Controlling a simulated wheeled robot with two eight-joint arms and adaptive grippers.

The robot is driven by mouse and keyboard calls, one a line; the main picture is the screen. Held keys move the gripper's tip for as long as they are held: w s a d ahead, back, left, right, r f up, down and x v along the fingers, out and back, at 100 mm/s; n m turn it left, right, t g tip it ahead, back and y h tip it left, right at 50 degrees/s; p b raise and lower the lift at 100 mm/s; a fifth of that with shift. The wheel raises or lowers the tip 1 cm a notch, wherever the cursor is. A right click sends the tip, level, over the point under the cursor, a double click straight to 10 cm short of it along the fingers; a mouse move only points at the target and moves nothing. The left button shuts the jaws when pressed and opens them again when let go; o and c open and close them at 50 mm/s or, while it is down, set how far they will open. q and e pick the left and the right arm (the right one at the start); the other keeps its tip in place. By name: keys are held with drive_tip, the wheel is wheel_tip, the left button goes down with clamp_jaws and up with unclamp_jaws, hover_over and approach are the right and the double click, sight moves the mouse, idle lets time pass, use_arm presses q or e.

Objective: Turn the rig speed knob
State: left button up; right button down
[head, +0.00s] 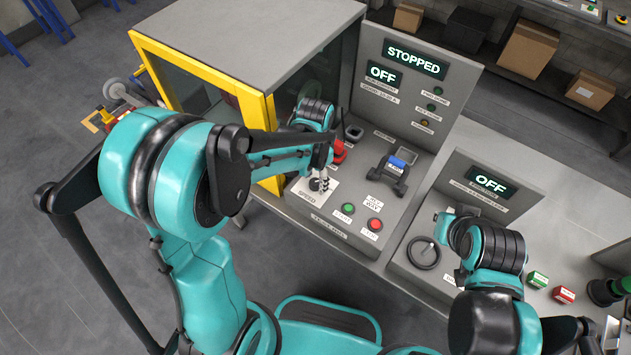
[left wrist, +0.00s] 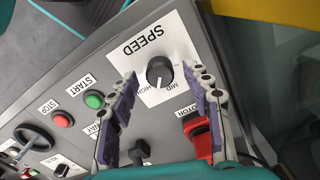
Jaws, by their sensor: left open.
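The speed knob (left wrist: 159,72) is a round black dial with a pale pointer line, on a white plate marked SPEED. In the left wrist view its line points down the picture, toward the HIGH and MID labels. In the head view the speed plate (head: 303,190) is partly covered by my left gripper (head: 322,180). My left gripper (left wrist: 166,95) is open and empty, its two fingers reaching toward the knob from either side; I see no contact. My right arm (head: 490,250) is over the right-hand panel; its gripper is mostly hidden.
A red switch (left wrist: 198,135) is close to one left finger. Green start (head: 348,208) and red stop (head: 375,224) buttons are beside the plate. The yellow-framed cabinet (head: 200,75) stands left. Displays read STOPPED (head: 415,58) and OFF. A handwheel (head: 424,252) is on the right-hand panel.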

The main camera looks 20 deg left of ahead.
use_arm(q)
drive_tip(key=shift+f, duration=0.4)
clamp_jaws()
